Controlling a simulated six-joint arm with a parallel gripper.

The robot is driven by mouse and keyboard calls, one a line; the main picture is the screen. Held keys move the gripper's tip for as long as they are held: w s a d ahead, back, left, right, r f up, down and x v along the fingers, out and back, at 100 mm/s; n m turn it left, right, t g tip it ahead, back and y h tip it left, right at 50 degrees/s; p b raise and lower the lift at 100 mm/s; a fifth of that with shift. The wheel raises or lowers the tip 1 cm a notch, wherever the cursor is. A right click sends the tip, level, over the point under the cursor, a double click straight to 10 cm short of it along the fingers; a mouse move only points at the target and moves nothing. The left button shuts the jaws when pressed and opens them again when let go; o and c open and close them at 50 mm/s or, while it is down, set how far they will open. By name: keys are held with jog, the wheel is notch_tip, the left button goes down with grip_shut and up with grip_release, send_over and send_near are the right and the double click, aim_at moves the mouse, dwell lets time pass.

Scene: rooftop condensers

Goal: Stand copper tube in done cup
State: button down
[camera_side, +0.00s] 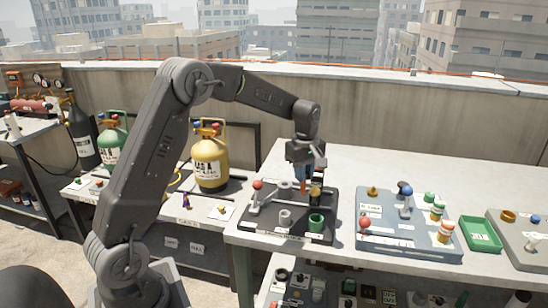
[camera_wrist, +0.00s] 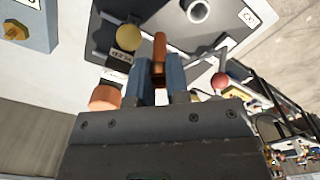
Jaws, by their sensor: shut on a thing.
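My gripper (camera_side: 303,174) is above the dark board on the table, shut on the copper tube (camera_side: 303,188). In the wrist view, the copper tube (camera_wrist: 160,47) stands out between the two blue fingers (camera_wrist: 160,72). In the side view its lower end points down, above the board's back half. The grey cup (camera_wrist: 198,10) shows open in the wrist view. I cannot read which cup is marked done. The tube's upper part is hidden by the fingers.
The dark board (camera_side: 262,226) has a red-ball lever (camera_side: 257,185) at left and a yellow knob (camera_side: 316,190) close to my gripper. A grey-blue board (camera_side: 385,238) with levers and small containers lies to the right, then a green tray (camera_side: 481,234). The table behind is clear.

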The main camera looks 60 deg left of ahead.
jog(key=d+f+m, duration=0.1)
jog(key=d+f, duration=0.3)
jog(key=d, duration=0.2)
jog(key=shift+w+f, duration=0.3)
jog(key=shift+w, duration=0.05)
jog(key=shift+f, duration=1.95)
dwell(1.8)
jog(key=c, duration=1)
grip_release()
jog(key=shift+c, duration=0.2)
notch_tip(320, 180, up, 14)
jog(key=shift+f, duration=0.1)
